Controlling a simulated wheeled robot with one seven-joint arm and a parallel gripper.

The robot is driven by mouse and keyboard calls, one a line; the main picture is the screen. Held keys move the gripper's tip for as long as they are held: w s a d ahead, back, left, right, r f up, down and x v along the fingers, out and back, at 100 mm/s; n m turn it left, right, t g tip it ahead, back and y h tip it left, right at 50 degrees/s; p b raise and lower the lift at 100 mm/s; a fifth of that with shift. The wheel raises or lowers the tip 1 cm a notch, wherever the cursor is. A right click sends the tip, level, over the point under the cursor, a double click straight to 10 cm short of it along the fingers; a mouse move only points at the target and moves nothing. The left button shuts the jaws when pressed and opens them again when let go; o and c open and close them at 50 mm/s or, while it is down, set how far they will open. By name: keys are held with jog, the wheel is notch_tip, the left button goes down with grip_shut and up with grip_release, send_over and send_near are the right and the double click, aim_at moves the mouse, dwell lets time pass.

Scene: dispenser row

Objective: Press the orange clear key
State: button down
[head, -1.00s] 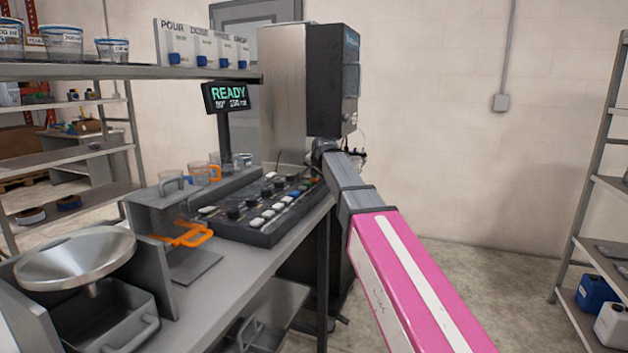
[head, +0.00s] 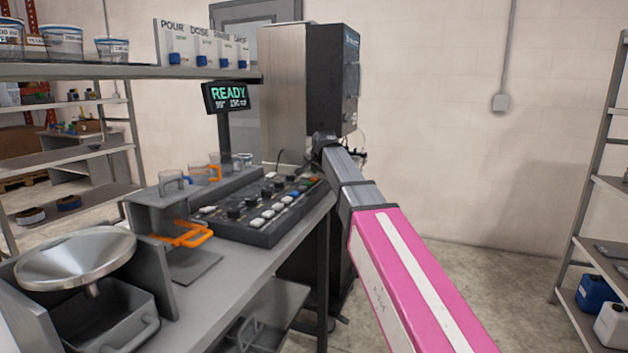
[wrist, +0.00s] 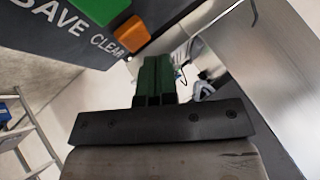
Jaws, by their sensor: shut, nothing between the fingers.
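The orange clear key (wrist: 133,35) shows in the wrist view, on a dark panel with the label "CLEAR" beside it. My gripper (wrist: 154,62) is shut and empty, its green fingertips together just below the orange key in the picture. A small gap seems to show between the fingertips and the key; I cannot tell for sure whether they touch. In the head view the key panel (head: 240,232) lies on the bench with rows of knobs and keys. My arm reaches to its far right end, and the fingers are hidden there.
A green key (wrist: 92,8) labelled "SAVE" sits right beside the orange one. A tall steel and black machine (head: 333,85) stands behind the panel. The display (head: 228,96) reads "READY". A holder with an orange-handled jug (head: 185,235) stands left of the panel.

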aim_at(316, 178)
jog(key=shift+r, duration=2.5)
